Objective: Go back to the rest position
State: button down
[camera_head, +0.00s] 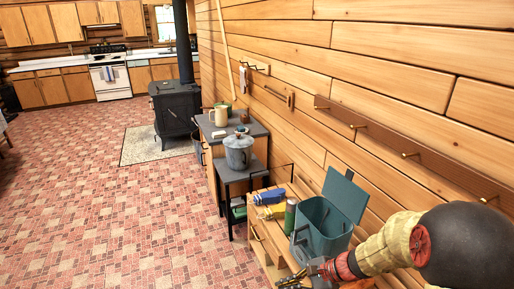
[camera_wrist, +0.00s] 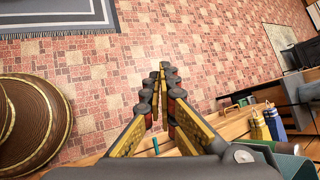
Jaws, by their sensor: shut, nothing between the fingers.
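My gripper (camera_head: 296,277) is at the bottom right of the head view, beside the front of the teal bin and above the edge of the wooden bench (camera_head: 276,233). In the wrist view my gripper (camera_wrist: 161,68) points over the tiled floor, with its fingers together and nothing between them. The teal bin (camera_head: 318,233) stands on the bench with its lid raised. My arm comes in from the right and covers part of the bench.
A grey pot (camera_head: 238,151) stands on a small table behind.

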jog(key=s+d+r+n+g+h, duration=0.1)
jog(key=s+d+r+n+h, duration=0.3)
jog(key=s+r+n, duration=0.4)
jog(key=s+d+r+n+h, duration=0.35)
jog(key=s+d+r, duration=0.2)
jog(key=s, duration=0.45)
jog(key=s+r+n+t+h, duration=0.1)
jog(key=s+r+n+t, duration=0.2)
jog(key=r, duration=0.7)
jog(key=shift+s+d+r+t+p, duration=0.25)
jog(key=shift+s+t+p, duration=0.1)
jog(key=shift+s+t, duration=0.15)
